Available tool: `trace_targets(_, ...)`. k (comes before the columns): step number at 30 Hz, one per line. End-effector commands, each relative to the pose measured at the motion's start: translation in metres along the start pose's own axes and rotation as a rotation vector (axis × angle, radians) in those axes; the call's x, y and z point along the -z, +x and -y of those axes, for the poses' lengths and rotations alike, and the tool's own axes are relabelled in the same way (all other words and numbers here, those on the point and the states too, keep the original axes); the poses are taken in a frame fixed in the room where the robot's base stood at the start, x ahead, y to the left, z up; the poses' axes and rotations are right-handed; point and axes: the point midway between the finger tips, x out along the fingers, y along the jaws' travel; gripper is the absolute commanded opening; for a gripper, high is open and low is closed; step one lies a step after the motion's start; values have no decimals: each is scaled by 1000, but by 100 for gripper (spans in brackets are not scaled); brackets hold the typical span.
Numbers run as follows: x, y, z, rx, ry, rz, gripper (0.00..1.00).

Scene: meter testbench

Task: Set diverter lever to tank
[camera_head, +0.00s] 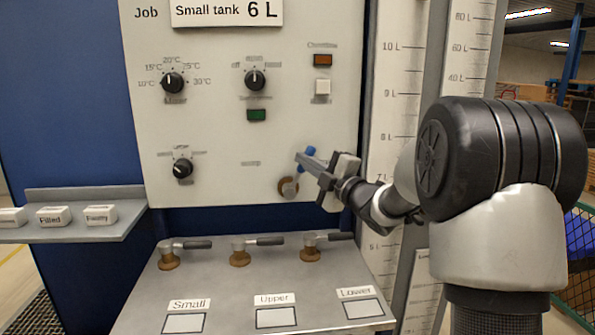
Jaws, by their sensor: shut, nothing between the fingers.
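My gripper (299,158) is shut and empty, reaching in from the right. Its fingertips overlap the lever just below and left of the blue tip; I cannot tell whether they touch it. A small label (250,163) left of the lever is too blurred to read, and no tank mark is legible beside the lever.
The panel (220,100) carries several black knobs and buttons under a "Small tank 6 L" sign (227,11). Below is a bench (225,290) with three black-handled valves. A shelf (80,232) with tags stands left. Scaled columns (398,90) rise behind my arm.

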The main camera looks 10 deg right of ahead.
Motion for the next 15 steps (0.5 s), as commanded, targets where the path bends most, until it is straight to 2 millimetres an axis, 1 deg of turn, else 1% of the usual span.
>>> trace_targets(4,-6,-4,1,0,-3,1,0)
trace_targets(15,-10,-6,1,2,-3,3,0)
